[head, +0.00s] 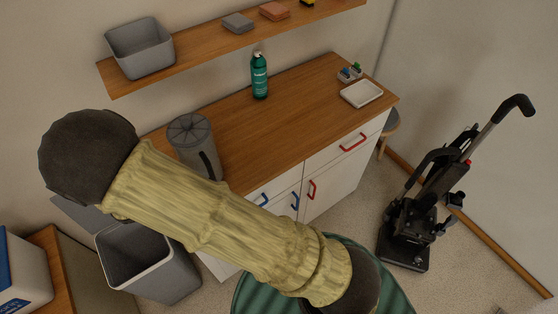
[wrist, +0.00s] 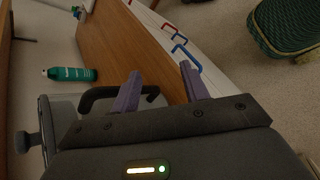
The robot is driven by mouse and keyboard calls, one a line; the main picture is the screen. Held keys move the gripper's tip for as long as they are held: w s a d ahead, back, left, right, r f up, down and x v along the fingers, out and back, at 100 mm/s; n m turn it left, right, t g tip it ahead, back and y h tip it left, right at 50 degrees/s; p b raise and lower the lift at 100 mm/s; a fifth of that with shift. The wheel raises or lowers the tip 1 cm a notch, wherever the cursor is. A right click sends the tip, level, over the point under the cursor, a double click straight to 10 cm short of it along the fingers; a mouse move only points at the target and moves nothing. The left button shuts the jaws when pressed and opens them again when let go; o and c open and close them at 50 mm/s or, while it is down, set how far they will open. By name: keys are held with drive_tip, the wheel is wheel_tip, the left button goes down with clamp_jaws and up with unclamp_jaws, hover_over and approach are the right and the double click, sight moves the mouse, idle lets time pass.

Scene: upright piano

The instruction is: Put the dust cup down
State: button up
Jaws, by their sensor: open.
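The dust cup (head: 190,138) is a grey, see-through cylinder with a grey lid and a black handle. It stands upright on the left end of the wooden worktop (head: 262,122). My arm hides its lower part in the head view. In the wrist view the black handle (wrist: 99,94) passes behind my left finger, and its end shows between the two fingers. My gripper (wrist: 160,85) is open, with purple fingers apart beside the handle. I cannot tell whether a finger touches it.
A green bottle (head: 259,76) stands at the worktop's back. A white tray (head: 361,94) and a small holder (head: 349,74) sit at its right end. A shelf (head: 215,52) runs above. A grey bin (head: 150,265) is below left. The upright vacuum (head: 420,215) stands right. The worktop's middle is clear.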

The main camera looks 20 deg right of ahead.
drive_tip(key=s+d+r+m+y, duration=0.2)
drive_tip(key=d+r+m+y, duration=0.3)
drive_tip(key=d, duration=0.4)
drive_tip(key=s+d+r+m+y, duration=0.2)
drive_tip(key=d+r+m+y, duration=0.2)
drive_tip(key=d, duration=0.6)
wheel_tip(320, 180, up, 2)
drive_tip(key=m, duration=0.3)
drive_tip(key=shift+r+m+y, duration=0.15)
drive_tip(key=shift+m+y, duration=0.25)
